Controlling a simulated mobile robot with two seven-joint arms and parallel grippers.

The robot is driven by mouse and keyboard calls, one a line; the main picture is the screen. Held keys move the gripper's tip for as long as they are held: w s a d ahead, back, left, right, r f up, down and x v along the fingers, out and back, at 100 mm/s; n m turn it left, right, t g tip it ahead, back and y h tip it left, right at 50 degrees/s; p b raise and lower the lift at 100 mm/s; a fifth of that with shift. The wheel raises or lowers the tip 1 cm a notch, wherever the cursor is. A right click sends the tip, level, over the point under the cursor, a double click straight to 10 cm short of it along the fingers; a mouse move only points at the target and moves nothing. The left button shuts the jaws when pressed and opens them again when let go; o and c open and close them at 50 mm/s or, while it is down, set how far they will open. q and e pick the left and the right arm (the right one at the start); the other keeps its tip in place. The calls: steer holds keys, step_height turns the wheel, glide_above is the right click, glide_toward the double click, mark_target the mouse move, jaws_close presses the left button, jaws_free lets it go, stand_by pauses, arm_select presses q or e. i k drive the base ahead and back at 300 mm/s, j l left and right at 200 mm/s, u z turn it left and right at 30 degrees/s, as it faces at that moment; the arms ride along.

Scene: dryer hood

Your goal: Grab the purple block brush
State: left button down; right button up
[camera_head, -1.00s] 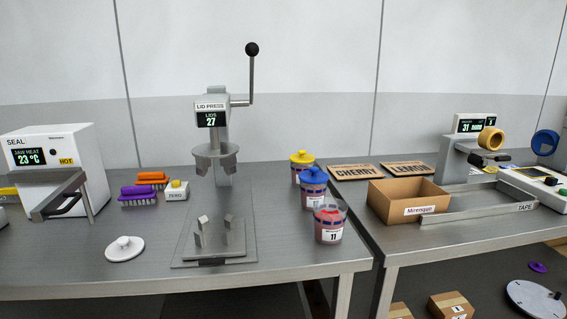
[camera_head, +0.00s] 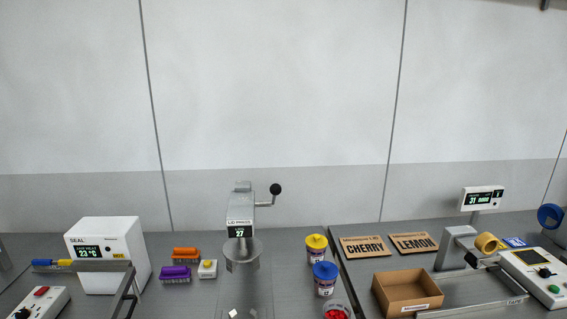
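The purple block brush (camera_head: 176,273) lies on the metal bench, bristles down, in the head view. An orange block brush (camera_head: 186,254) lies just behind it.
The white sealer (camera_head: 108,255) stands left of the brushes, with a grey arm in front. The lid press (camera_head: 241,240) stands to the right. Lidded tubs (camera_head: 325,277) and a cardboard box (camera_head: 407,293) are farther right. Bench is bare between sealer and brush.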

mark_target(172, 274)
steer(key=k+l+u, duration=0.25)
steer(key=l, duration=0.35)
steer(key=k+l+u, duration=0.2)
steer(key=l, duration=0.35)
steer(key=k+l+u, duration=0.25)
steer(key=l, duration=0.3)
steer(key=k+l+u, duration=0.2)
steer(key=l, duration=0.25)
steer(key=k+l+u, duration=0.25)
steer(key=l, duration=0.2)
steer(key=i+j, duration=0.3)
steer(key=i, duration=0.2)
steer(key=i+j, duration=0.35)
steer(key=i, duration=0.15)
steer(key=i+j, duration=0.3)
steer(key=i, duration=0.2)
steer(key=i+j, duration=0.3)
steer(key=i, duration=0.2)
steer(key=i+j, duration=0.3)
steer(key=i, duration=0.25)
steer(key=i+j, duration=0.35)
steer(key=i, duration=0.15)
steer(key=i+j, duration=0.3)
steer(key=i, duration=0.2)
steer(key=u, duration=0.05)
